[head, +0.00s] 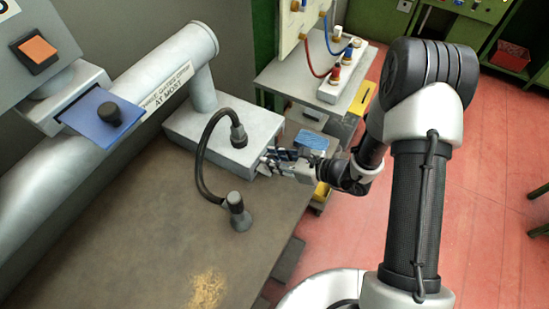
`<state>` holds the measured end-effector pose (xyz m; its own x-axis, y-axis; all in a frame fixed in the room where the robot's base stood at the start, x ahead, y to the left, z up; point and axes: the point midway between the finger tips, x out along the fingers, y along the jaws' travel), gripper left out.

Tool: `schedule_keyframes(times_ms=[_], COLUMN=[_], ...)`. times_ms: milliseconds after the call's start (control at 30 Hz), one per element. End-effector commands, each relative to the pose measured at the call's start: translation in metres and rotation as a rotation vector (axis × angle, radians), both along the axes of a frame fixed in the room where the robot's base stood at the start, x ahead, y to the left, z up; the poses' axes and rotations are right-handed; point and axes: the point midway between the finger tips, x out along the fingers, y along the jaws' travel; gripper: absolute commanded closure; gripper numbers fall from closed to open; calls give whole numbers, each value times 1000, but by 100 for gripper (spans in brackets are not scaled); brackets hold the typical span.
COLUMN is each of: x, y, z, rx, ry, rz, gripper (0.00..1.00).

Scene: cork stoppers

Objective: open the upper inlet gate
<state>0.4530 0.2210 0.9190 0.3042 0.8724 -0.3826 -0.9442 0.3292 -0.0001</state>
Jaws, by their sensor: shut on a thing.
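A blue slide gate (92,118) with a black knob (108,113) sticks out of a grey housing at the upper left. I cannot tell whether it is the upper inlet gate. My gripper (268,160) is far to the right of it, at the right end of a grey metal box (205,133). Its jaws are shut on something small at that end. The held part is mostly hidden by the fingers, so I cannot make out what it is.
A sloping grey pipe (130,100) bears a label about three gates open at most. A side table (283,78) with hoses stands behind. Red floor is open at right.

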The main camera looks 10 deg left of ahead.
Motion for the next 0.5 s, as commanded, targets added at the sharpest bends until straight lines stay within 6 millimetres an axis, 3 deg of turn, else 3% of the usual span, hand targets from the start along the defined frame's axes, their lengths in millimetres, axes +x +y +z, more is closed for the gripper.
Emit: schedule_keyframes(times_ms=[333,500], x=[0,-6], y=[-1,-25], z=[0,-1], rx=[0,-2], ry=[0,2], rz=[0,-7], gripper=[100,100])
